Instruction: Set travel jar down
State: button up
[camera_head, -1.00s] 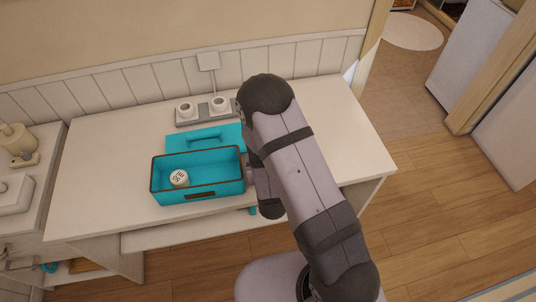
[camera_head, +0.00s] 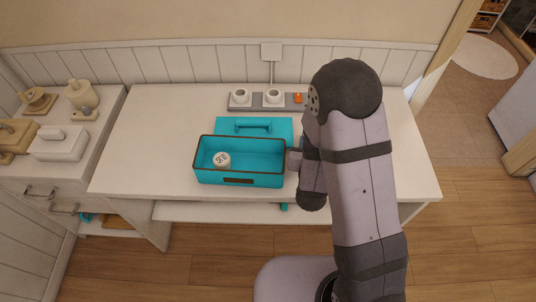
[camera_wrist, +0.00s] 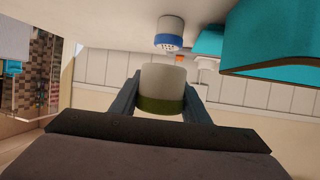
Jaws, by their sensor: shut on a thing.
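My gripper (camera_wrist: 161,92) is shut on a jar (camera_wrist: 163,78) with a pale white body and an olive-green band, which appears to be the travel jar. The dark fingers press it from both sides in the wrist view. In the head view my arm hides the fingertips and the held jar, to the right of the teal box. The wrist view looks upside down, with the white tabletop (camera_wrist: 110,22) along its top. It cannot be told whether the held jar touches the desk (camera_head: 150,130).
An open teal box (camera_head: 240,180) holds a white lettered jar (camera_head: 221,159). Its teal lid (camera_head: 226,127) lies behind. A grey rack (camera_head: 257,103) has two white cups and an orange item (camera_head: 298,98). A blue-and-white shaker (camera_wrist: 170,33) stands beyond my gripper. Desk left is clear.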

jog(key=w+a+r+n+y+b, duration=0.1)
jog(key=w+a+r+b, duration=0.15)
jog(key=a+r, duration=0.55)
jog(key=w+a+r+n+y+b, duration=0.1)
jog(key=a+r+y+b, duration=0.15)
jog(key=a+r, duration=0.5)
jog(key=shift+n, duration=0.4)
jog(key=shift+s+a+f, duration=0.1)
jog(key=shift+a+f, duration=0.1)
jog(key=shift+f, duration=1.25)
jog(key=shift+s+a+f, duration=0.1)
jog(key=shift+a+f, duration=0.05)
jog(key=shift+f, duration=1.3)
jog(key=shift+f+b, duration=0.65)
jog(key=shift+f, duration=4.35)
jog(key=shift+f, duration=0.1)
jog(key=shift+f+b, duration=0.35)
jog(key=shift+b, duration=0.05)
